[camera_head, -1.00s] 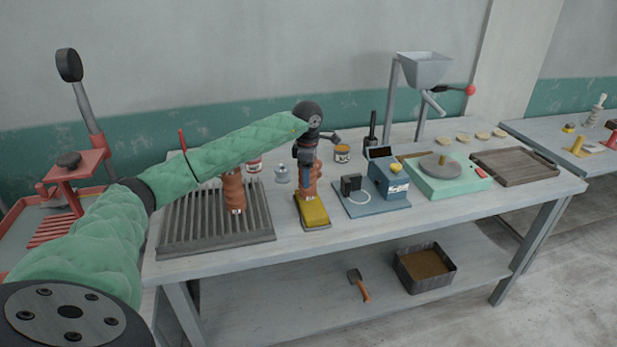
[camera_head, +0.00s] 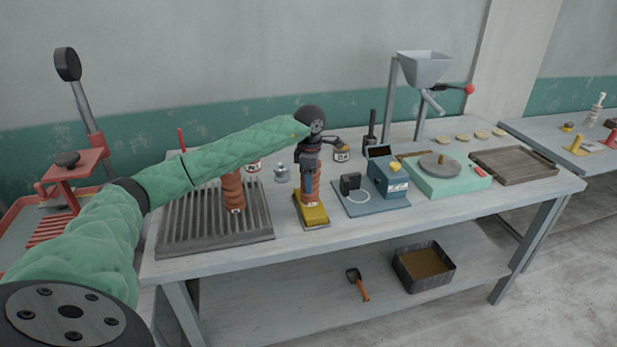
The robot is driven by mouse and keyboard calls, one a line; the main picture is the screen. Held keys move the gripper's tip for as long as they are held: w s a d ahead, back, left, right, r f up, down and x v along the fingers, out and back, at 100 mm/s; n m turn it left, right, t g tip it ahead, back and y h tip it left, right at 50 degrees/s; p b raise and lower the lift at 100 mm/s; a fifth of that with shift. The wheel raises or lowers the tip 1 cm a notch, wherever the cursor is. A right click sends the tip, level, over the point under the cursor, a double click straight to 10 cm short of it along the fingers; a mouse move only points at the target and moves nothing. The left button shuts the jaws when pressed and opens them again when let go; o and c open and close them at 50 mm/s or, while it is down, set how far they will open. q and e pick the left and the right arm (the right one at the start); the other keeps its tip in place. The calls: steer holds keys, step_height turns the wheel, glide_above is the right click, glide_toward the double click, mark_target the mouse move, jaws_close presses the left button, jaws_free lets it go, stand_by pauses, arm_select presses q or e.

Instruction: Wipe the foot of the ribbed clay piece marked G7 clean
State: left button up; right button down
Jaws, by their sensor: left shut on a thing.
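My left gripper (camera_head: 311,174) is shut on a ribbed orange-brown clay piece (camera_head: 313,190) and holds it about upright over a yellow sponge-like pad (camera_head: 311,214) in a dark tray. The piece's foot is at the pad's top; I cannot tell whether it touches or hovers just above. The fingers hide much of the piece, and I cannot read a mark on it. A second ribbed clay piece (camera_head: 233,190) stands on the grey slatted rack (camera_head: 174,222) to the left, with a small pale label low on it, too small to read. My right gripper is not in view.
Right of the pad stand a blue device (camera_head: 387,178) on a board, a green turntable unit (camera_head: 452,183) and a wooden tray (camera_head: 513,165). The bench's front edge strip (camera_head: 400,220) is clear.

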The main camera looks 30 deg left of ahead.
arm_select(q)
steer(key=shift+s+d, duration=1.4)
steer(key=shift+d, duration=0.25)
steer(key=shift+w, duration=0.1)
steer(key=shift+w+a+b, duration=0.65)
steer(key=shift+w+a, duration=0.45)
steer(key=shift+a, duration=0.3)
steer(key=shift+w+a+b, duration=0.65)
steer(key=shift+w+a, duration=0.45)
steer(key=shift+a, duration=0.25)
steer(key=shift+w+a, duration=0.2)
steer(key=shift+a, duration=0.15)
steer(key=shift+a+f+b, duration=0.1)
steer(key=shift+f+b, duration=0.05)
steer(key=shift+b, duration=0.15)
